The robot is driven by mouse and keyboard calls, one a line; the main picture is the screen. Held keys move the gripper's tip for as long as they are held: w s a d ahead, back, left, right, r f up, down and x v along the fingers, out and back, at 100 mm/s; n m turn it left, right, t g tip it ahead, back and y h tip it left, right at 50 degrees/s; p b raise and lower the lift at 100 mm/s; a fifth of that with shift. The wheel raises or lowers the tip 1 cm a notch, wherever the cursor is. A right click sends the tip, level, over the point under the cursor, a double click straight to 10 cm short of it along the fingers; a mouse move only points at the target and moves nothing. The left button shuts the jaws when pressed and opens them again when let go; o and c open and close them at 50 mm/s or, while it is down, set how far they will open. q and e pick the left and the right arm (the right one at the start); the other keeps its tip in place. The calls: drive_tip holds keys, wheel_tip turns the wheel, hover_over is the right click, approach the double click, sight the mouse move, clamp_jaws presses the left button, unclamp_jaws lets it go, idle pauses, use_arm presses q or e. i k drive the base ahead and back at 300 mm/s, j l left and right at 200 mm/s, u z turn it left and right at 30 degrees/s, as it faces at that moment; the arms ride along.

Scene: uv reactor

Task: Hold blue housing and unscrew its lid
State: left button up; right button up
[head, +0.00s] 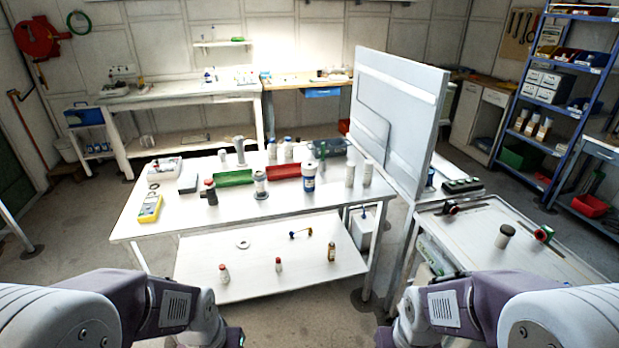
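A blue housing with a white label band and a pale top (309,178) stands upright on the white table (190,228), right of the red tray. Its lid seam is too small to make out. Both my arms come in at the bottom corners, well short of the table. Their wrists run off the bottom edge, so neither gripper shows. Nothing of mine touches the housing.
A green tray (233,178) and a red tray (284,170) lie left of the housing. White cylinders (350,175) stand to its right, before a tall grey panel (395,105). A yellow meter (150,208) lies at the left. A side bench (500,275) stands right.

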sight(308, 183)
drive_tip(key=i+l+u, duration=0.35)
drive_tip(key=i, duration=0.25)
drive_tip(key=i+l+u, duration=0.35)
drive_tip(key=i+l, duration=0.15)
drive_tip(key=i+l+u, duration=0.3)
drive_tip(key=i+l, duration=0.2)
drive_tip(key=l, duration=0.15)
